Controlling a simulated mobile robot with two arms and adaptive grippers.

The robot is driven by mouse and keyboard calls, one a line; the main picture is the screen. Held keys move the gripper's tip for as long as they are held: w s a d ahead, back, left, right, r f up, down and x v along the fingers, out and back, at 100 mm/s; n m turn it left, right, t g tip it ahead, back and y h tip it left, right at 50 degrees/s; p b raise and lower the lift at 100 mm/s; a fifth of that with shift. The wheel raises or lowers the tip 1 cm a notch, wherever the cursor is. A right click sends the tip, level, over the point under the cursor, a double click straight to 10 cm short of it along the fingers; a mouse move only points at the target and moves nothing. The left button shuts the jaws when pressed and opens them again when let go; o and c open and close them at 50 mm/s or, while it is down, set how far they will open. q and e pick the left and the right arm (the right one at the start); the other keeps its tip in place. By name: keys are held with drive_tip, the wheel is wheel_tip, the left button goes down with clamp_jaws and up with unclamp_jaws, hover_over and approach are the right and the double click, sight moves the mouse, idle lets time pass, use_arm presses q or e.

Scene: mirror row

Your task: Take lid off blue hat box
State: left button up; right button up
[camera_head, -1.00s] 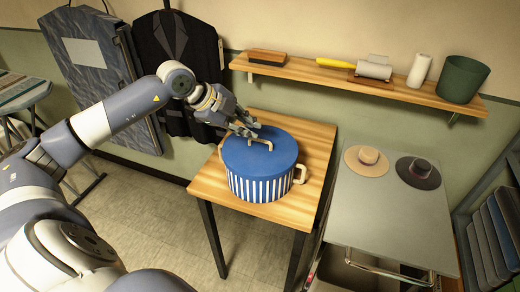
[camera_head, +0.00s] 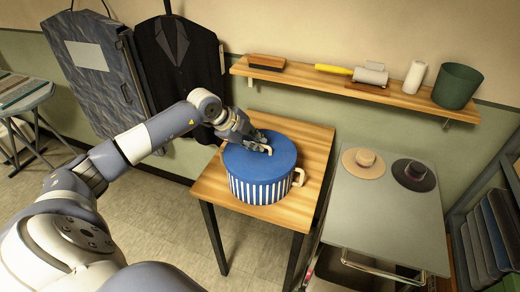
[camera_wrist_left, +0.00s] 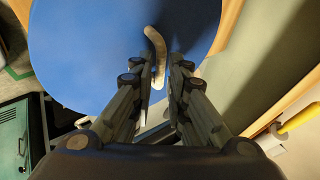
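The blue hat box (camera_head: 258,190) has white stripes and stands on the wooden table, with its flat blue lid (camera_head: 283,158) on top. The lid fills much of the left wrist view (camera_wrist_left: 85,45). A pale bar handle (camera_head: 268,151) stands on the lid, and in the left wrist view the handle (camera_wrist_left: 155,45) reaches between my fingers. My left gripper (camera_head: 262,146) is open, with its fingertips low over the lid on either side of the handle. A narrow gap seems to show beside the handle. My right gripper is not in view.
The wooden table (camera_head: 313,147) has bare room right of the box. A grey counter (camera_head: 385,215) holds a tan hat (camera_head: 363,163) and a dark hat (camera_head: 414,175). Above, a wall shelf (camera_head: 400,97) carries a brush (camera_head: 267,62), a roller (camera_head: 370,73) and a green pot (camera_head: 457,86).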

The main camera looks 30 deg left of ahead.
use_arm(q)
drive_tip(key=shift+x, duration=1)
drive_tip(key=shift+a, duration=0.1)
clamp_jaws()
drive_tip(key=shift+r+b, duration=0.5)
drive_tip(key=shift+r, duration=0.3)
drive_tip(key=shift+s+r+b, duration=0.4)
drive_tip(key=shift+r+b, duration=0.25)
drive_tip(key=shift+r, duration=0.2)
drive_tip(key=s+d+r+b, duration=0.1)
drive_tip(key=s+d+b, duration=0.2)
drive_tip(key=s, duration=0.4)
drive_tip(key=s+d+b, duration=0.2)
drive_tip(key=s+b, duration=0.3)
drive_tip(key=s, duration=0.2)
drive_tip(key=shift+d+r, duration=0.4)
